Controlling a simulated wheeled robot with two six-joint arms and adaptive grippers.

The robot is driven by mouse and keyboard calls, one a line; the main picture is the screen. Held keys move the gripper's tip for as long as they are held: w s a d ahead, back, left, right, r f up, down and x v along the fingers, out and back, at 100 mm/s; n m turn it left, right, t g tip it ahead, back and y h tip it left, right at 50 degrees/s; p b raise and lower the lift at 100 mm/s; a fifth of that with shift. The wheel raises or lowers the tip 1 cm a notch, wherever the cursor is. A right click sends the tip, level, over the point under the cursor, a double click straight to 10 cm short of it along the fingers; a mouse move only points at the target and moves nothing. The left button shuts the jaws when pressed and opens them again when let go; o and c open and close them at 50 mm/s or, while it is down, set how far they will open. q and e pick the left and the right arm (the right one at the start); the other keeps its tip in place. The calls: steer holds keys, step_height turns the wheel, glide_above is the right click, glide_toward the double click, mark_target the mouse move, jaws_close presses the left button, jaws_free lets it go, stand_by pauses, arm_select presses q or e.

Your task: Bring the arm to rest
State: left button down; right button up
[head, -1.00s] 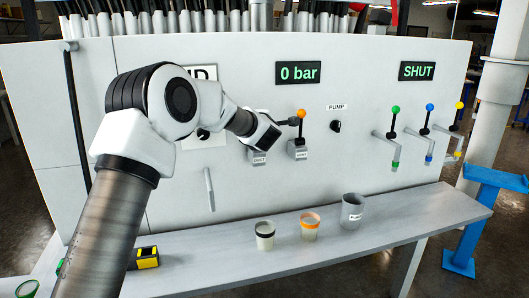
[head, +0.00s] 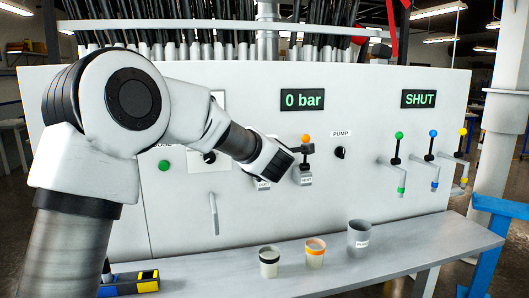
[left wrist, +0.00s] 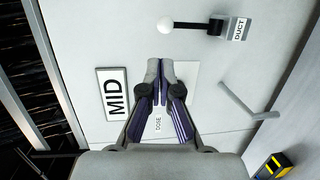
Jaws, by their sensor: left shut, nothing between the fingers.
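My left arm (head: 135,98) reaches across the left half of the white panel (head: 400,120), its elbow bent. My left gripper (head: 300,149) appears in front of the DUCT and VENT levers in the head view. Its fingertips overlap the VENT lever with the orange knob (head: 306,138); whether they touch I cannot tell there. In the left wrist view the gripper (left wrist: 160,78) is shut and empty, fingers together before the panel. The MID sign (left wrist: 114,96) is left of the fingers and the DUCT lever's white knob (left wrist: 165,25) is above them. My right gripper is not in view.
The displays read 0 bar (head: 303,100) and SHUT (head: 425,99). Levers with green (head: 399,135), blue (head: 433,133) and yellow knobs stand at right. A bench (head: 400,240) carries a black-banded cup (head: 269,262), an orange-banded cup (head: 315,255), a grey cup (head: 359,240) and a yellow-black item (head: 148,281).

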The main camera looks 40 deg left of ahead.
arm_select(q)
steer(key=s+d+f+m+g+h, duration=0.1)
steer(key=s+d+f+m+h, duration=0.3)
steer(key=f, duration=0.9)
steer(key=s+d+f+m+g+b, duration=0.1)
steer(key=d+f+m, duration=0.3)
steer(key=f, duration=0.9)
steer(key=s+d+f+m+g+h, duration=0.25)
steer(key=f+m, duration=0.35)
steer(key=f, duration=0.7)
steer(key=s+d+f+m+g+h+b, duration=0.1)
steer(key=s+d+f+m+g, duration=0.15)
steer(key=s+f, duration=0.55)
steer(key=s+d+f+m+g+h, duration=0.15)
steer(key=s+f+m, duration=0.25)
steer(key=s+f, duration=0.4)
steer(key=s+d+f+m+g, duration=0.2)
steer(key=s+f, duration=0.1)
steer(key=s, duration=0.7)
steer(key=s+d+f+m+g+h, duration=0.1)
steer(key=s+d+f+m+g, duration=0.1)
steer(key=s, duration=0.8)
step_height(320, 180, down, 2)
steer(key=shift+d+f+m+g+b, duration=0.15)
steer(key=shift+d+m+g+b, duration=0.2)
steer(key=shift+d+m, duration=0.35)
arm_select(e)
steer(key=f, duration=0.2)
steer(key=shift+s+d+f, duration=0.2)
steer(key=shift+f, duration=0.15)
